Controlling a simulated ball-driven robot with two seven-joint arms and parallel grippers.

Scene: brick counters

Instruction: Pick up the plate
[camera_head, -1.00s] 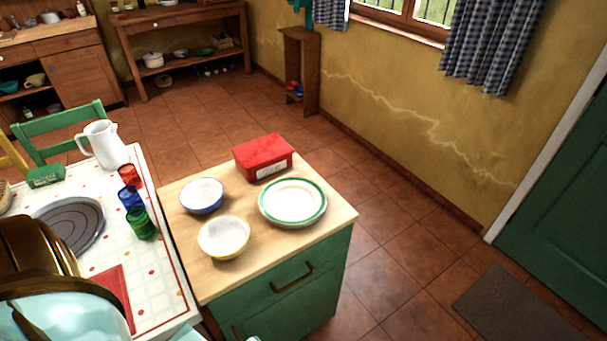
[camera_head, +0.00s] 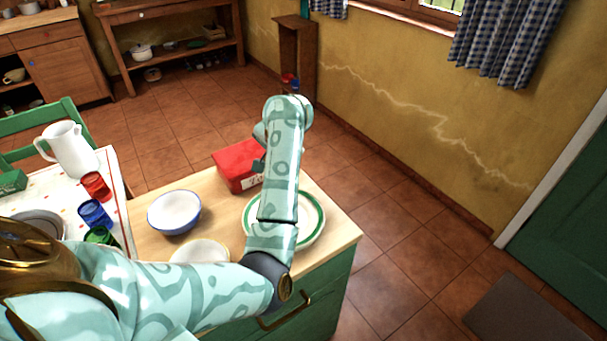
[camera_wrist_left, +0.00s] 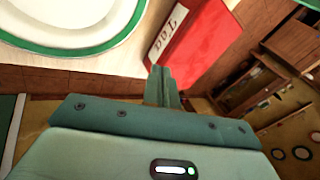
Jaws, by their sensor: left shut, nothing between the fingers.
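The white plate with a green rim (camera_head: 313,218) lies on the wooden top of the green cabinet. My left arm passes above it and hides its middle. In the left wrist view the plate (camera_wrist_left: 65,18) fills the upper left, cut off by the frame edge. My left gripper (camera_wrist_left: 162,85) is shut and empty, its fingertips apart from the plate and close to the red box in the picture. In the head view the gripper (camera_head: 259,165) is mostly hidden behind the arm. My right gripper is not in view.
The red box (camera_head: 232,164) stands behind the plate. A blue-rimmed bowl (camera_head: 174,212) and a partly hidden bowl (camera_head: 200,250) are left of it. The adjoining table holds a white jug (camera_head: 70,150) and coloured glasses (camera_head: 96,186).

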